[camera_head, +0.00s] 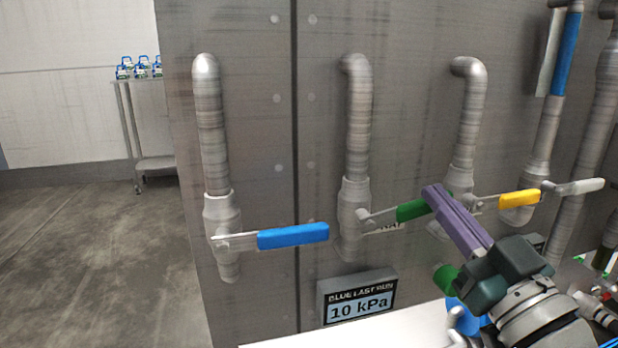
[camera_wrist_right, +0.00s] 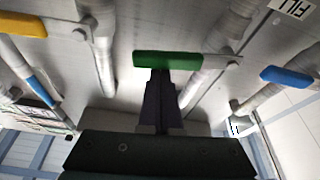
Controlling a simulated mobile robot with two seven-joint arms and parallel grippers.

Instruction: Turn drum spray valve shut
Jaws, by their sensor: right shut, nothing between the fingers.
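The green valve handle (camera_head: 413,209) sits across the second pipe (camera_head: 355,200), its lever lying roughly level. My left gripper is not in view.
A level blue handle (camera_head: 293,235) is left of the green one, a yellow handle (camera_head: 519,198) right. An upright blue handle (camera_head: 567,54) is at top right. A display box (camera_head: 358,297) reads "BLUE LAST RUN 10 kPa". A cart (camera_head: 137,120) stands far left; the floor there is clear.

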